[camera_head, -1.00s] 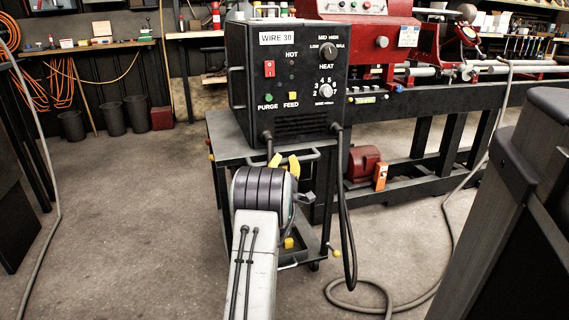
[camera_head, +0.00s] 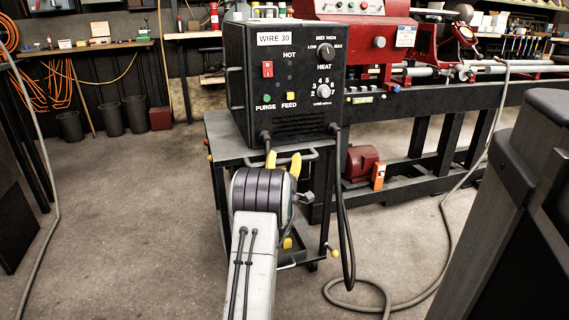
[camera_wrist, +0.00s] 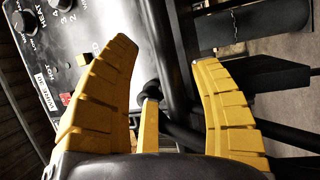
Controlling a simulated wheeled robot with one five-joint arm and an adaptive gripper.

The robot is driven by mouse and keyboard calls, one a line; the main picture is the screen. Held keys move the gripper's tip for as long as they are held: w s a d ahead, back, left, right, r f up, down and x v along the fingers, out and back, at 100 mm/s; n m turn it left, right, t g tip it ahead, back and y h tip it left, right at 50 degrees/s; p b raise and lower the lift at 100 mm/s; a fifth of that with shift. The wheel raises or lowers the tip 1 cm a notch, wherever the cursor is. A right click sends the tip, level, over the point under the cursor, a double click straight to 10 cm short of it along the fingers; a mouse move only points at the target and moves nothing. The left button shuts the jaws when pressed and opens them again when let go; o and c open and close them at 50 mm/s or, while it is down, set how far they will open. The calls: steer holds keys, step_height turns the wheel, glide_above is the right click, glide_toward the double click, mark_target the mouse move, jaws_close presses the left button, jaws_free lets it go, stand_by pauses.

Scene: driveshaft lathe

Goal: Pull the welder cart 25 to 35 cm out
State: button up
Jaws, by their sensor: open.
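The welder cart (camera_head: 228,150) stands on the floor in the middle of the head view, a dark metal frame bearing a black welder (camera_head: 248,88) marked "WIRE 30". A grey bar handle (camera_head: 311,153) runs along the front of its top shelf. My gripper (camera_head: 284,161) is at this handle, its yellow fingers open and pointing at the cart. In the wrist view, my gripper (camera_wrist: 166,54) is spread wide, with a dark bar (camera_wrist: 168,60) showing between the fingers. I cannot tell whether either finger touches the handle. My wrist hides part of the cart's lower front.
A red lathe (camera_head: 375,40) on a dark bench stands behind and right. A grey cable (camera_head: 440,268) loops on the floor to the right. A dark cabinet-like block (camera_head: 515,210) fills the right foreground. The floor (camera_head: 120,230) left of the cart is clear.

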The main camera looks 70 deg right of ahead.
steer(key=v, duration=1.2)
stand_by(0.3)
steer(key=shift+w+x, duration=0.1)
steer(key=shift+x, duration=3.25)
steer(key=shift+w+x, duration=0.15)
steer(key=shift+x, duration=3.15)
steer(key=shift+f, duration=0.15)
steer(key=shift+c, duration=0.4)
